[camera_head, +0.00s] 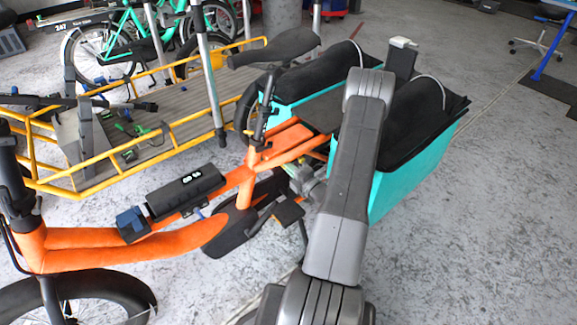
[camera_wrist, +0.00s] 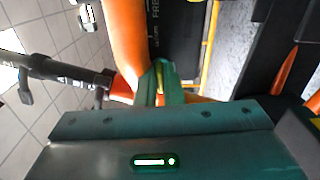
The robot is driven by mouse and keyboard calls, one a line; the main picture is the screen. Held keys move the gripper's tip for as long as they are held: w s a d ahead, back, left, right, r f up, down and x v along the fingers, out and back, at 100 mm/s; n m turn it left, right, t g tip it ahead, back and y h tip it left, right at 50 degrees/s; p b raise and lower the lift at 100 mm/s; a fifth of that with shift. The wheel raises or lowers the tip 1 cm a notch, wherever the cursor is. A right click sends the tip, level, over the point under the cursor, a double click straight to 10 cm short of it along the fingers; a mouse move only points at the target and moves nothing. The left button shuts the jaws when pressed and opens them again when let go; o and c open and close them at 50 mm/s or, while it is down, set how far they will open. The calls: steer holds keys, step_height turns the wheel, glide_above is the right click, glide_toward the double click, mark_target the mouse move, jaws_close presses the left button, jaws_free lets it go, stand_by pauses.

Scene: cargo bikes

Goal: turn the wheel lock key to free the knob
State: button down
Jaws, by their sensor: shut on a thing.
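My gripper (camera_wrist: 161,78) shows in the wrist view as two dark green fingers close together, up against an orange frame tube (camera_wrist: 127,40). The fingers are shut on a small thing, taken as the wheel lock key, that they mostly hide. Its shape and turn angle cannot be told. The knob cannot be made out. In the head view the orange cargo bike (camera_head: 120,245) stands across the middle. My arm rises in front of its rear part, and my gripper, the key and the lock are out of sight there.
Teal side boxes (camera_head: 400,185) with black covers flank the bike's rear, close to my arm. A black saddle (camera_head: 275,47) stands on its post. A yellow-railed cargo bike (camera_head: 190,112) is close behind. Grey floor is open at the right.

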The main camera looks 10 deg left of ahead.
steer(key=shift+m, duration=0.5)
steer(key=c, duration=1.6)
jaws_free()
steer(key=shift+o, duration=0.2)
steer(key=p+v, duration=0.1)
steer(key=v, duration=1.2)
steer(key=shift+s+d+p, duration=0.25)
steer(key=shift+d+p, duration=0.05)
steer(key=shift+p, duration=0.1)
steer(key=b+x, duration=0.1)
steer(key=x, duration=1.3)
steer(key=shift+b, duration=0.3)
steer(key=shift+d, duration=0.1)
